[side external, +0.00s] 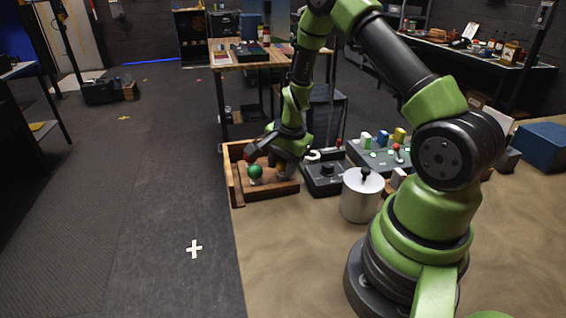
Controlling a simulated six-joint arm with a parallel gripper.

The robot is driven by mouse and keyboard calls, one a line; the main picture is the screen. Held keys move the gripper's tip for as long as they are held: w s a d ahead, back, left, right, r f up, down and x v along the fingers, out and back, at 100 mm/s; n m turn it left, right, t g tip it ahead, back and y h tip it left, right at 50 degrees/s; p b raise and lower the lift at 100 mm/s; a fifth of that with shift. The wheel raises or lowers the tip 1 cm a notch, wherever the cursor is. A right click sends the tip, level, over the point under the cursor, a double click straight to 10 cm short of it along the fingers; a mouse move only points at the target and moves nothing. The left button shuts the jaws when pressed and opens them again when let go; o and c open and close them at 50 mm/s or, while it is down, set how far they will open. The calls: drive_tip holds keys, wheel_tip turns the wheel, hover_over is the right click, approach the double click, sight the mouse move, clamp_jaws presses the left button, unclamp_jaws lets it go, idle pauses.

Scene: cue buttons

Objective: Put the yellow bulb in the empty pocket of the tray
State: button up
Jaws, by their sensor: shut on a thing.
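The wooden tray (262,192) stands at the far left edge of the table. A green bulb (255,172) stands in its front left part. A bit of red, perhaps a red bulb (247,156), shows behind it. My gripper (281,171) reaches down over the right part of the tray, fingers low. It is shut on what seems to be the yellow bulb, of which only a small yellowish patch shows between the dark fingers. My gripper hides the pockets beneath, and I cannot tell whether the bulb touches the tray.
A black box with a knob (324,174) stands right of the tray. A lidded metal pot (361,197) stands nearer. A grey console (375,158) with coloured blocks is farther right. The near tabletop (290,260) is clear.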

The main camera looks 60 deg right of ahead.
drive_tip(key=shift+f, duration=0.45)
idle(0.3)
drive_tip(key=o, duration=1.1)
drive_tip(key=shift+o, duration=0.2)
drive_tip(key=shift+r, duration=0.1)
drive_tip(key=shift+r, duration=3.4)
drive_tip(key=shift+r, duration=0.1)
